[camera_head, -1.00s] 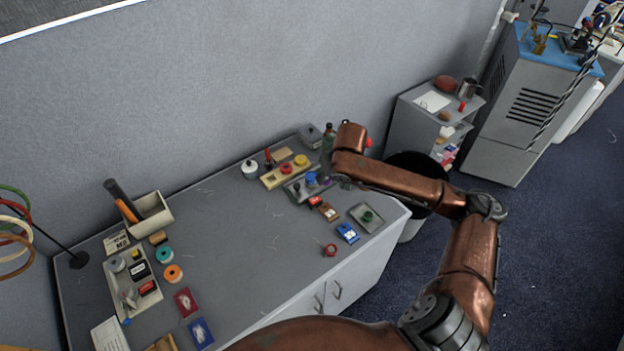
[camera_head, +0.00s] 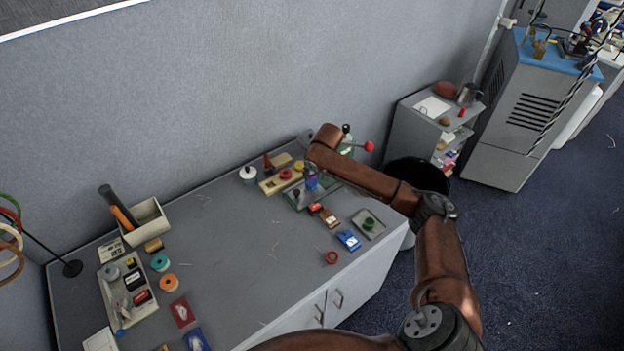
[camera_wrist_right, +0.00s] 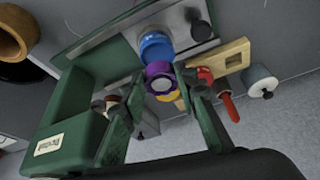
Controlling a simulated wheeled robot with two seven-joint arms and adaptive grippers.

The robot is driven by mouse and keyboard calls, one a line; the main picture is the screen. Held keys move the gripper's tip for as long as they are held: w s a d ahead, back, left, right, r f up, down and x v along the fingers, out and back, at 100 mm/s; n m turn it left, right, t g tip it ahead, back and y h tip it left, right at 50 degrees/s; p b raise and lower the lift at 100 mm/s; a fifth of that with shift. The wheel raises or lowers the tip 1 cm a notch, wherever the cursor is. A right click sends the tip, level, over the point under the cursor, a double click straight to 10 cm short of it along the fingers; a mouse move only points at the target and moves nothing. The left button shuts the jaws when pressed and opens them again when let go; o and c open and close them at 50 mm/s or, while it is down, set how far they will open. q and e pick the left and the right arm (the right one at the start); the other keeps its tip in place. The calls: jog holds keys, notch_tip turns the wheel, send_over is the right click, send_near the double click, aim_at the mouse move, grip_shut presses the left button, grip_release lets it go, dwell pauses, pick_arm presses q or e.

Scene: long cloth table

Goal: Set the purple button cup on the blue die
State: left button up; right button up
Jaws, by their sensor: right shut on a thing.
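The purple button cup (camera_wrist_right: 160,77) is held between the fingertips of my right gripper (camera_wrist_right: 163,88), close to the camera in the right wrist view. The blue die (camera_wrist_right: 155,46) is just beyond it, on a metal plate of the green press. In the head view the blue die (camera_head: 310,184) shows below my right wrist, which hides most of the gripper and cup. The cup overlaps the die's edge in the wrist view; I cannot tell whether they touch. My left gripper is out of view.
The green press body (camera_wrist_right: 70,125) is close on the left of the wrist view. A wooden block (camera_wrist_right: 232,57), a red-handled tool (camera_wrist_right: 228,105) and a white-topped container (camera_wrist_right: 260,78) are near. In the head view, the middle of the grey table (camera_head: 240,235) is mostly clear.

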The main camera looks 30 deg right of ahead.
aim_at(314, 176)
jog(key=shift+w+f, duration=0.25)
jog(key=shift+f, duration=0.1)
notch_tip(314, 176, down, 3)
jog(key=shift+r, duration=0.1)
jog(key=shift+s, duration=0.1)
